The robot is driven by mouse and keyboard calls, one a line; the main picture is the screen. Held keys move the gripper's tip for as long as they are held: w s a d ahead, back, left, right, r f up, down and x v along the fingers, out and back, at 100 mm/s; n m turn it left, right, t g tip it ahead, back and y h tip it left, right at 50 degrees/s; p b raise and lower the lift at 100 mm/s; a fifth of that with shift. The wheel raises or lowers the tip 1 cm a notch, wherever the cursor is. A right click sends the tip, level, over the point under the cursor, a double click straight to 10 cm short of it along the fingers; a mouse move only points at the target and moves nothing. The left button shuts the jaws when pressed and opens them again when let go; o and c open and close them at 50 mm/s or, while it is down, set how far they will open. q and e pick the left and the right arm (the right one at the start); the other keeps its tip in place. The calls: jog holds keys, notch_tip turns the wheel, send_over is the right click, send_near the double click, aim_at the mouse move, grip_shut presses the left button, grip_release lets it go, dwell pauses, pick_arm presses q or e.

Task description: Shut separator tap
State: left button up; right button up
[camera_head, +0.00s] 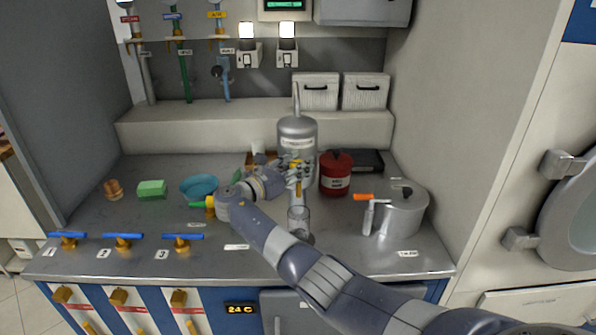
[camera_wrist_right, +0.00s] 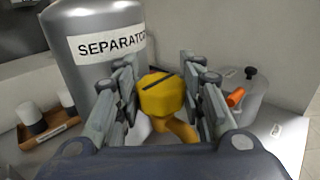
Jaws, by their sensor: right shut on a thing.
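The separator (camera_head: 297,135) is a grey metal cylinder with a pointed top at the back middle of the counter. Its label reads "SEPARATOR" in the right wrist view (camera_wrist_right: 105,45). The separator tap (camera_wrist_right: 162,96) is a yellow knob with a dark diagonal line across its face and a yellow spout below. My right gripper (camera_head: 292,168) is shut on this knob, with one finger on each side. A clear glass vessel (camera_head: 299,222) stands below the tap. I cannot tell whether liquid runs. My left gripper is not in view.
A red can (camera_head: 335,174) stands right of the separator, and a metal pot with an orange handle (camera_head: 403,212) further right. A blue bowl (camera_head: 199,187) and green sponge (camera_head: 152,189) lie left. Blue-handled valves (camera_head: 122,239) line the front left edge. My right arm crosses the counter's front.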

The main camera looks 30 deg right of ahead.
dwell(0.3)
jog(key=shift+c, duration=0.2)
jog(key=o, duration=1)
jog(key=shift+o, duration=0.2)
notch_tip(320, 180, up, 10)
jog(key=shift+r, duration=0.1)
jog(key=shift+f, duration=0.2)
